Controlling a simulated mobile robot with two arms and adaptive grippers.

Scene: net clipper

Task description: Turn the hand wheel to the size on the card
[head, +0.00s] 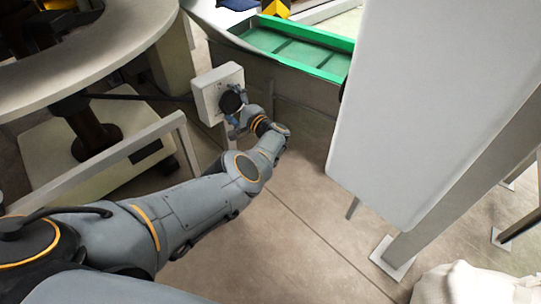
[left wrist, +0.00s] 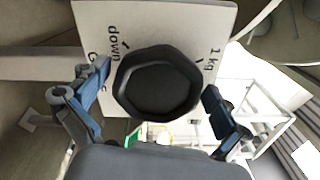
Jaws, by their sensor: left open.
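The hand wheel (left wrist: 158,84) is a black, many-sided knob on a pale panel (left wrist: 150,22) in the left wrist view. The panel bears the words "down" and "1 kg" with short marks; other lettering is partly hidden behind the wheel. In the head view the panel is a pale box (head: 207,92) and the wheel (head: 231,102) is partly covered by my gripper. My left gripper (left wrist: 158,98) is open, with one blue finger on each side of the wheel and a visible gap to each. No card can be made out. My right gripper is not in view.
A green-rimmed tray (head: 300,50) lies behind the box. A large round pale table (head: 120,35) is at upper left. A big white panel (head: 430,100) on a post stands at right. The floor (head: 300,230) between is clear.

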